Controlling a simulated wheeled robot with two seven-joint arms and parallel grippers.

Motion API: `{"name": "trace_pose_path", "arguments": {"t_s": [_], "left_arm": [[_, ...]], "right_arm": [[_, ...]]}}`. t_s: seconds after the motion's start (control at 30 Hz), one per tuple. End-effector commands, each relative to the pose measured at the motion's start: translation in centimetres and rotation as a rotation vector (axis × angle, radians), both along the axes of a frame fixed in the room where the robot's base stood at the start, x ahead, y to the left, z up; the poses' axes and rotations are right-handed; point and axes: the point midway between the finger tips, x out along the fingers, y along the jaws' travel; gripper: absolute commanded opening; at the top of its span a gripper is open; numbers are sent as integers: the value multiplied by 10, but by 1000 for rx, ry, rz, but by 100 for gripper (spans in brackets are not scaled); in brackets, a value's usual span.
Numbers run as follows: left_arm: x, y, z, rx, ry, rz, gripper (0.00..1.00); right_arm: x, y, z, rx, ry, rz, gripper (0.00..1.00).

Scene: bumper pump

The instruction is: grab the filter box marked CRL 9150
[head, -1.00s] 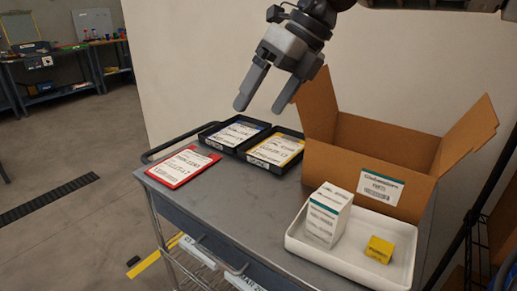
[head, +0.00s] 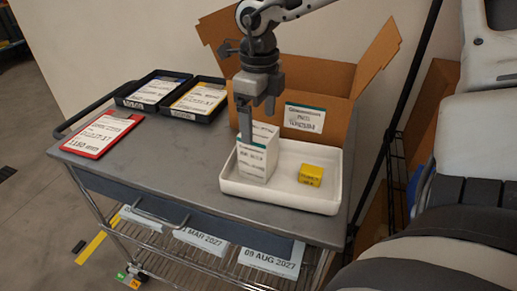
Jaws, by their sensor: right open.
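A white box (head: 258,160) with a green stripe and small print stands upright in a white tray (head: 232,187) on the cart; its marking is too small to read. A small yellow box (head: 311,175) lies to its right in the same tray. My right gripper (head: 257,124) is open and points down at the top of the white box. One finger shows at the box's left edge, the other over its top; I cannot tell whether they touch it. My left gripper is not in view.
An open cardboard carton (head: 335,87) with raised flaps stands behind the tray. Two black trays (head: 127,103) with labelled cards and a red-framed card (head: 97,152) are on the left. The cart's front top surface (head: 165,170) is clear.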

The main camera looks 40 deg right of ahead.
Motion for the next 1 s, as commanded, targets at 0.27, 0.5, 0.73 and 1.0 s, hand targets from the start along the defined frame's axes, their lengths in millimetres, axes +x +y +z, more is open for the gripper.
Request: {"name": "trace_pose_path", "arguments": {"t_s": [0.27,0.5,0.73,1.0], "left_arm": [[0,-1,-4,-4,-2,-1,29],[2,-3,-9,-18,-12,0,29],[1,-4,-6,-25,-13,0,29],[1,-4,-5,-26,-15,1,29]], "right_arm": [[-1,1,-18,1,1,0,87],[-3,4,-54,1,1,-2,87],[-3,4,-58,1,-2,-2,87],[-3,4,-58,0,-1,-1,29]]}}
